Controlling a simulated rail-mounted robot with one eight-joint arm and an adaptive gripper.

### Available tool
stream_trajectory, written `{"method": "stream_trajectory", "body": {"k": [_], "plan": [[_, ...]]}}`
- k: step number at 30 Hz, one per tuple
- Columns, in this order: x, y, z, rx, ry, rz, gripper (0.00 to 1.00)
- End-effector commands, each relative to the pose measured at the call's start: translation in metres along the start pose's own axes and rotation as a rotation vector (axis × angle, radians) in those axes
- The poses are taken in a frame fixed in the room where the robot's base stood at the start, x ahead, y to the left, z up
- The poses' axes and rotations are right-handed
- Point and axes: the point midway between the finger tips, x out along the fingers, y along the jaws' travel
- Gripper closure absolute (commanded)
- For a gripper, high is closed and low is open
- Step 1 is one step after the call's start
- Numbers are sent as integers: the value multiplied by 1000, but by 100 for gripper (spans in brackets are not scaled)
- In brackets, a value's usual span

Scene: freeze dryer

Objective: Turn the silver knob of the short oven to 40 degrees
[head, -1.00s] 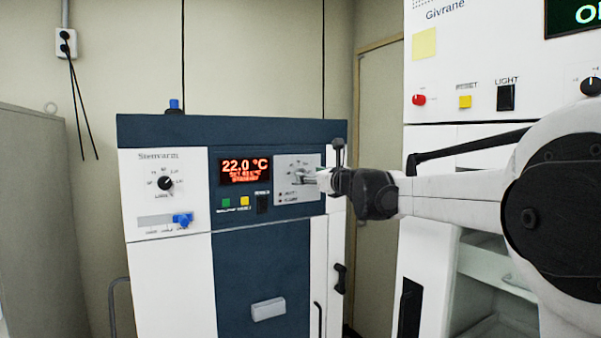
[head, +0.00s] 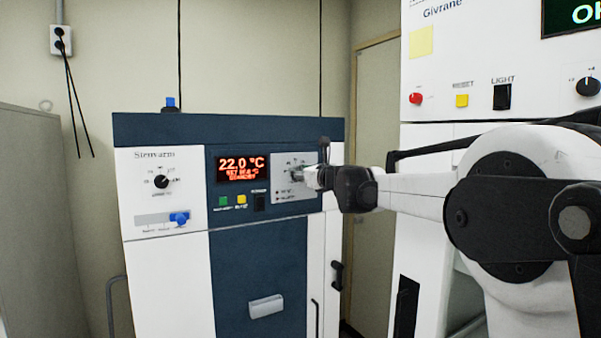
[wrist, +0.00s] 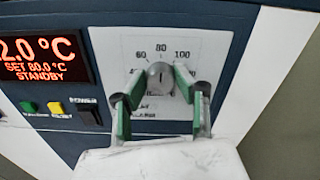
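The short oven (head: 262,255) is the blue and white cabinet in the head view. Its silver knob (wrist: 160,76) sits on a pale dial plate (wrist: 205,45) marked 60, 80 and 100; its pointer mark is up, near 80. The red display (wrist: 42,60) reads SET 80.0 °C and STANDBY; in the head view it shows 22.0 °C. My gripper (wrist: 160,78) is in front of the dial, its green-padded fingers on either side of the knob. The fingers stand apart, seemingly with narrow gaps to the knob; contact is unclear. In the head view my gripper (head: 312,177) partly hides the knob.
Left of the dial are green (wrist: 29,108) and yellow (wrist: 55,108) buttons and a black power switch (wrist: 84,112). A black selector knob (head: 161,181) and blue slider (head: 179,218) are farther left. The taller white Givrane machine (head: 440,60) stands right.

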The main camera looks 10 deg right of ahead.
Motion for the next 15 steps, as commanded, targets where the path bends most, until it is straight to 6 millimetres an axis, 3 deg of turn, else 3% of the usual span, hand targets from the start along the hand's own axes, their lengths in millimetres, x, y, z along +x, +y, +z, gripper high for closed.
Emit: {"method": "stream_trajectory", "body": {"k": [3, 15], "plan": [[0, 0, 0, 0, 0, 0, 98], [0, 0, 0, -88, 0, 0, 98]]}}
